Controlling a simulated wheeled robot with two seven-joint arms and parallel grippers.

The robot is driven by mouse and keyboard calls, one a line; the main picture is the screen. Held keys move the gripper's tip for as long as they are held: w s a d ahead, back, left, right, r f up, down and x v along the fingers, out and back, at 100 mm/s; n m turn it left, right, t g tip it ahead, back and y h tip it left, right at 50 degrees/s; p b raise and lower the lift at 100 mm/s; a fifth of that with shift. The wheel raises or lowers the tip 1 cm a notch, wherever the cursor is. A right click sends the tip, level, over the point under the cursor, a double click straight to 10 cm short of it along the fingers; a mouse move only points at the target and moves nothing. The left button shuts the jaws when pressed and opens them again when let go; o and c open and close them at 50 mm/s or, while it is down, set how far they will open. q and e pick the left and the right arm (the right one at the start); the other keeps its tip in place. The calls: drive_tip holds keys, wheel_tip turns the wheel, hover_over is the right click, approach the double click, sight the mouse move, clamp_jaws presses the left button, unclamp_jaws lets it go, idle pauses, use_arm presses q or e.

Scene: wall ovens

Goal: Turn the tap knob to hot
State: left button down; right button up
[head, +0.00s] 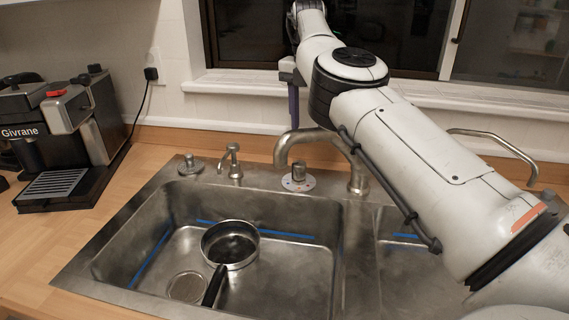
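The tap knob (299,177) is a short metal post on a round, marked base plate behind the sink's left basin. Its present setting is too small to read. The curved metal tap spout (288,143) rises close by, partly hidden behind my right arm. My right gripper (293,122) shows as a grey block with a dark purple finger pointing down, above and behind the knob in the picture and apart from it. My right forearm hides part of it, so its opening cannot be told. My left gripper is not in view.
A frying pan (231,246) lies in the steel sink (180,222). A soap dispenser (233,165) and a round fitting (191,165) stand left of the knob. A coffee machine (72,130) stands on the left counter. A window sill (245,84) runs behind; another curved pipe (500,142) is at right.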

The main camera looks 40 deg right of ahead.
sight(298, 164)
drive_tip(key=a+f, duration=0.1)
drive_tip(key=a+f+y, duration=0.1)
drive_tip(key=shift+w+a+f+m, duration=0.15)
drive_tip(key=shift+a+m, duration=0.2)
drive_tip(key=shift+m, duration=0.05)
wheel_tip(298, 164, down, 10)
drive_tip(key=shift+r, duration=0.1)
drive_tip(key=c, duration=1)
